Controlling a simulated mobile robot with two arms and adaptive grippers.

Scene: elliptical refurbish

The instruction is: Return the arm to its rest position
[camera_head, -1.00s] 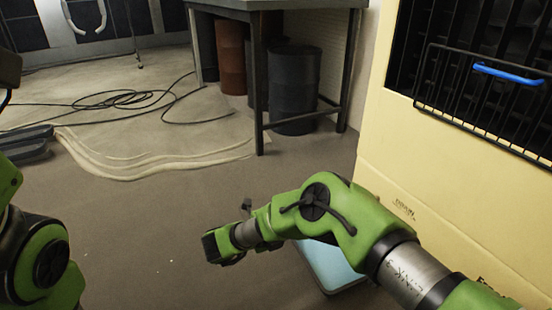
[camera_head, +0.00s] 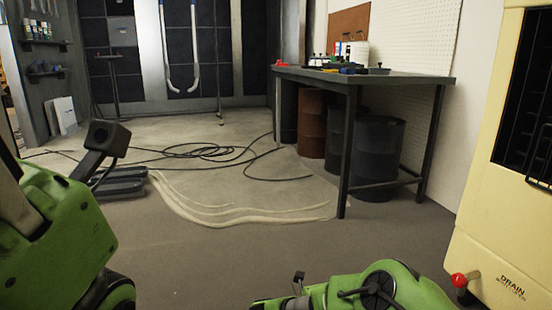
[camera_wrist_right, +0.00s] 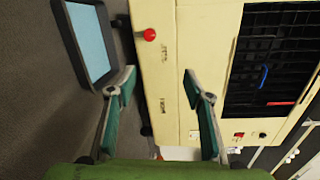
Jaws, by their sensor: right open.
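My right arm (camera_head: 375,290), green with a dark joint cap, shows at the bottom of the head view, with its far end cut off by the lower edge. My right gripper (camera_wrist_right: 159,72) shows in the right wrist view with its two fingers spread wide and nothing between them. Its fingers appear in front of the cream machine. My left arm (camera_head: 60,230) is at the left edge of the head view. Its gripper is not visible.
A cream machine (camera_head: 480,235) with a dark grille and red knob (camera_head: 459,280) stands at right. A dark tray with a light-blue inside (camera_wrist_right: 93,42) lies on the floor. A workbench (camera_head: 400,82), barrels (camera_head: 373,160) and cables (camera_head: 205,152) are farther back.

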